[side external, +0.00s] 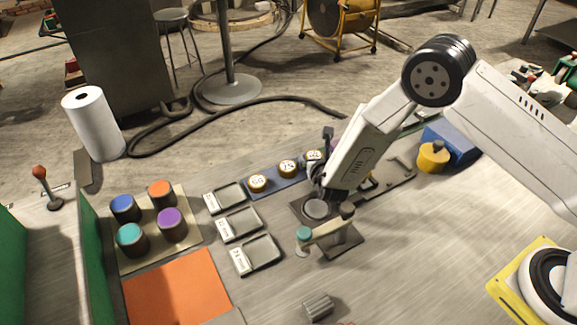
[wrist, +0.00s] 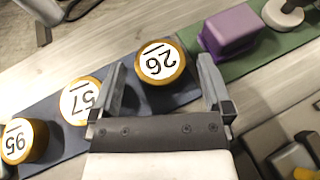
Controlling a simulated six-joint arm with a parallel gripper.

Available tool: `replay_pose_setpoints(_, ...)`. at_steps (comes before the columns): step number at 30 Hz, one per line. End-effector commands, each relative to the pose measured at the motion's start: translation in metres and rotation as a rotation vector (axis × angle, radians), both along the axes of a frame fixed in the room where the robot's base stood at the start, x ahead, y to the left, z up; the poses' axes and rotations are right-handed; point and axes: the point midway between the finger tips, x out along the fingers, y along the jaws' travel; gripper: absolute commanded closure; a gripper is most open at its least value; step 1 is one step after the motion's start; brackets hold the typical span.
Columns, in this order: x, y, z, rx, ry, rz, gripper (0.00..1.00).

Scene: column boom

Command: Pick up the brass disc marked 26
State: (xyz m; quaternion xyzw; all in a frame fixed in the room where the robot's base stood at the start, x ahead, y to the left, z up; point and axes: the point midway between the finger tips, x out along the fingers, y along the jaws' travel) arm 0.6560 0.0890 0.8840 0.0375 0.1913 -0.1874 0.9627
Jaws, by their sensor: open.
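The brass disc marked 26 (wrist: 160,62) has a white numbered top and a gold rim. It sits at the end of a dark blue-grey strip (wrist: 188,94) in the wrist view. My gripper (wrist: 162,72) is open, with one finger on each side of this disc and a visible gap on both sides. Nothing is held. In the side view the disc (side external: 313,156) is partly hidden by my gripper.
A purple block (wrist: 231,30) stands on a green strip close to my right finger. In the side view, several coloured-top cylinders stand on a board (side external: 190,205) at left. Small trays (side external: 240,223) lie in front of the strip. An orange mat (side external: 178,290) is nearer.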

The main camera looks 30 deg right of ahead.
Motion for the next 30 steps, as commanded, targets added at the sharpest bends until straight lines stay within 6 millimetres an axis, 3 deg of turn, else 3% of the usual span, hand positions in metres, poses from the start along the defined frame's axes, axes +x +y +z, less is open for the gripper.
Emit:
replay_pose_setpoints(6,0.0123,-0.0051,-0.0056,-0.001,0.0,0.001,0.0)
replay_pose_setpoints(22,0.0131,-0.0051,-0.0058,-0.001,0.001,0.002,0.0)
replay_pose_setpoints(23,0.0131,-0.0051,-0.0057,-0.001,0.001,0.002,0.06)
replay_pose_setpoints(30,0.013,-0.0051,-0.0057,0.0,0.001,0.001,0.83)
